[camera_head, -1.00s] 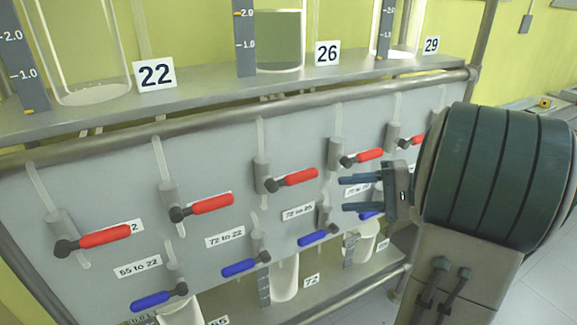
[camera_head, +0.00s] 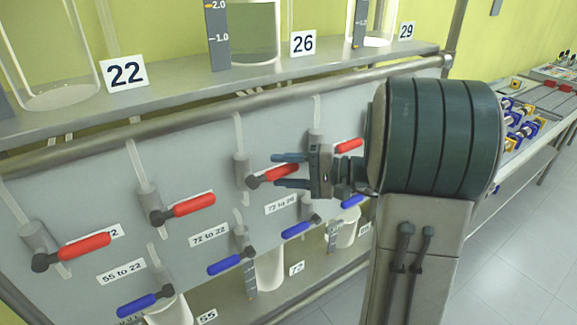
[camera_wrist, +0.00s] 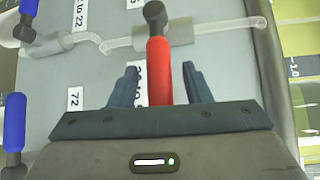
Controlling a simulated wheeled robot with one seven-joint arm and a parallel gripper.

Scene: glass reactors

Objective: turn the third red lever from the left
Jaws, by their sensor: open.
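The third red lever from the left (camera_head: 284,172) sits on its black pivot on the grey panel (camera_head: 105,165) and points right and slightly up. My gripper (camera_head: 275,170) is open, with one finger above this lever and one below it in the head view. In the wrist view, the red lever (camera_wrist: 159,72) runs between the two spread fingers of my gripper (camera_wrist: 160,88), with clear space on each side. Its lower end is hidden behind the gripper body. The first red lever (camera_head: 84,246) and second red lever (camera_head: 194,204) are to the left.
Another red lever (camera_head: 348,146) shows to the right, partly behind my arm. Blue levers (camera_head: 230,264) line the panel below. A shelf above holds glass vessels and number plates such as 26 (camera_head: 303,43). A bench with parts (camera_head: 525,120) stands at the right.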

